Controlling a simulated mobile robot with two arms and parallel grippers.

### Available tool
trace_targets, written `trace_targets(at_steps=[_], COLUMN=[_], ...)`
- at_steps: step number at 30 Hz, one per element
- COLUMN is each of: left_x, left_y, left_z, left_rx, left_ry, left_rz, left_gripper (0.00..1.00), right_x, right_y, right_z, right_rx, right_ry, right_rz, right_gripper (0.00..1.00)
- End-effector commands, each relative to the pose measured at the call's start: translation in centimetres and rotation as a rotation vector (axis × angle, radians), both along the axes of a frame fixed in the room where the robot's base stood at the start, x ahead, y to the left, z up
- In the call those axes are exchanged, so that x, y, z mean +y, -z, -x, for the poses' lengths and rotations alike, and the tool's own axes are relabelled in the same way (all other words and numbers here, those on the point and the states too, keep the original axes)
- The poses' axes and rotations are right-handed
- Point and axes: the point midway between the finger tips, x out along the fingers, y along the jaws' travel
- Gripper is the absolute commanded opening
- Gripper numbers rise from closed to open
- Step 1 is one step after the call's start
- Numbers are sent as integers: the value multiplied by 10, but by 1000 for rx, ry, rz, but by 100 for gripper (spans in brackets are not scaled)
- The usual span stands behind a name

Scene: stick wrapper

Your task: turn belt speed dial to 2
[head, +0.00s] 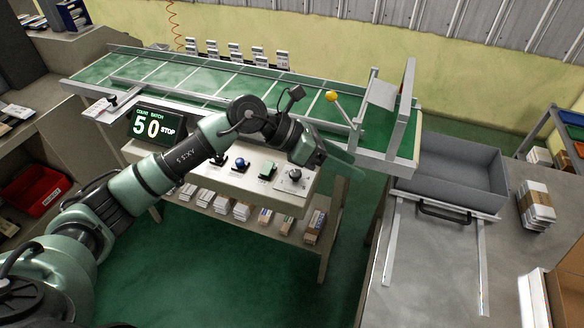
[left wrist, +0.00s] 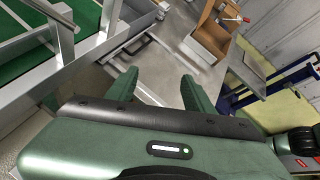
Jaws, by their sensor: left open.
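The control panel (head: 225,178) stands in front of the conveyor in the head view. A dial (head: 294,175) with a round pale plate sits at its right end, just below my left gripper; its label and setting are too small to read. My left gripper (head: 335,163) is above and right of the panel's right end, its fingers pointing right. In the left wrist view the fingers (left wrist: 160,88) are spread with nothing between them. The dial does not show in that view. My right gripper is in no view.
A blue knob (head: 240,163) and a green button (head: 267,170) share the panel. A display (head: 152,124) reads "50 STOP". A yellow ball-topped lever (head: 332,96) stands behind my gripper. A grey tray (head: 462,168) is at the right, with a clear bench top (head: 430,262) before it.

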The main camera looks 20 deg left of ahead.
Motion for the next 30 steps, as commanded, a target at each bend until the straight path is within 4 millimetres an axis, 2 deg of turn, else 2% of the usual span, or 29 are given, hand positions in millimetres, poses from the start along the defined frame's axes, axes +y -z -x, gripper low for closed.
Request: trace_targets(at_steps=[1,4,6,9,13,24,30], left_x=[31,90,123,153,159,139,134], left_y=[11,29,33,34,41,92,105], left_z=[-12,-23,-28,-30,-31,-41,-43], left_rx=[-21,-19,-4,15,26,27,23], left_ry=[13,28,27,23,24,24,25], left_rz=[-157,-421,-548,-651,-687,-682,-682], left_gripper=[52,52,52,52,52,52,52], right_x=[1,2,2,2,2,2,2], right_y=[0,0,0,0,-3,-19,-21], right_z=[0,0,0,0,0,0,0], right_rx=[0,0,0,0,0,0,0], right_ry=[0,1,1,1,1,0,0], right_rz=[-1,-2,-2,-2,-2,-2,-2], right_gripper=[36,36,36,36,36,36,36])
